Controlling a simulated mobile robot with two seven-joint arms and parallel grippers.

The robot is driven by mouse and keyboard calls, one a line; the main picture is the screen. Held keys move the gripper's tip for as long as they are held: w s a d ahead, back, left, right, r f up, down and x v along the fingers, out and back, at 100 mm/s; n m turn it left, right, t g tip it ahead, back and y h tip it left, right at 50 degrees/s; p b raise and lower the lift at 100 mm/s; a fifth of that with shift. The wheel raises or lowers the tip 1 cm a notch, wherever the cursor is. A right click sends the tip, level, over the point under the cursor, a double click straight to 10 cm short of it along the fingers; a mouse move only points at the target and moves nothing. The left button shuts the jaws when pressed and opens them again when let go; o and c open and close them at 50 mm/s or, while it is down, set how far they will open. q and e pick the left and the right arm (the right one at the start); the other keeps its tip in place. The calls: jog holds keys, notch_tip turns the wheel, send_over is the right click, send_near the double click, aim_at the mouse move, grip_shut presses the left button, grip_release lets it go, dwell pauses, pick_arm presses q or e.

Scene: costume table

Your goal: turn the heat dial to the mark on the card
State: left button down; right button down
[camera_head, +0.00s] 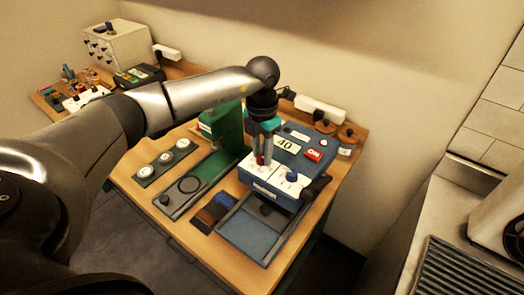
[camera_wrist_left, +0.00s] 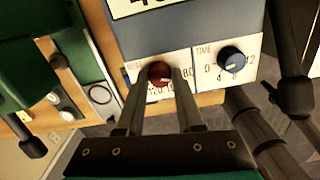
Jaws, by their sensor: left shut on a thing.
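The heat dial (camera_wrist_left: 160,74) is a dark red knob on the white front plate of a blue press machine (camera_head: 278,168). My left gripper (camera_head: 261,161) points down at that plate. In the left wrist view its two fingers (camera_wrist_left: 160,78) are shut on the dial, one on each side. They cover part of the printed scale; 80 shows at the right and 120 below. I cannot read the dial's pointer clearly. A white card (camera_head: 285,143) reading 40 is on the machine above the plate; only its lower edge shows in the left wrist view. My right gripper is not in view.
A blue time knob (camera_wrist_left: 231,57) sits right of the heat dial. A dark handle (camera_head: 317,187) sticks out at the machine's right. A red ON switch (camera_head: 314,155) is behind. A green press (camera_head: 222,126) stands left, and a blue-grey tray (camera_head: 250,236) lies in front.

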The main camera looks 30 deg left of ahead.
aim_at(262, 156)
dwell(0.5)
pick_arm(q)
jog(key=c, duration=0.6)
grip_release()
jog(key=shift+o, duration=0.2)
jog(key=shift+r, duration=0.1)
notch_tip(262, 156, up, 15)
jog(key=b, duration=0.1)
jog(key=shift+s, duration=0.1)
